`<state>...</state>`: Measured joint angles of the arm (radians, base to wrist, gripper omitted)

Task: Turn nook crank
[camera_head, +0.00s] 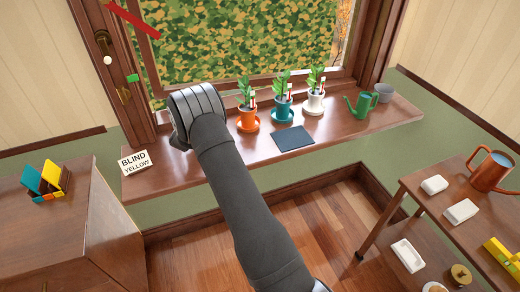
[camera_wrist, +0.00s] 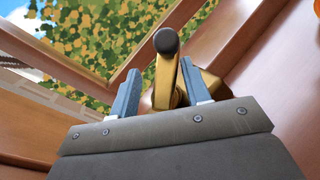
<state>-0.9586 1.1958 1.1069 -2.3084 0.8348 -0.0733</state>
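A brass crank (camera_wrist: 166,80) with a dark round knob (camera_wrist: 166,41) stands by the window frame in the wrist view. My gripper (camera_wrist: 160,68) is open, with one blue-grey finger on each side of the crank in the picture. A gap shows on the left of the crank; the right finger overlaps or adjoins it, and I cannot tell if they touch. In the head view my dark wrist (camera_head: 197,108) is over the left end of the window sill (camera_head: 220,160) and hides the crank and fingertips.
A "BLIND YELLOW" card (camera_head: 135,161) stands left of my wrist. An orange pot (camera_head: 248,120) is close on its right, then teal (camera_head: 282,110) and white (camera_head: 314,101) pots. A dark mat (camera_head: 293,138) lies in front. A brass latch (camera_head: 124,95) is on the frame.

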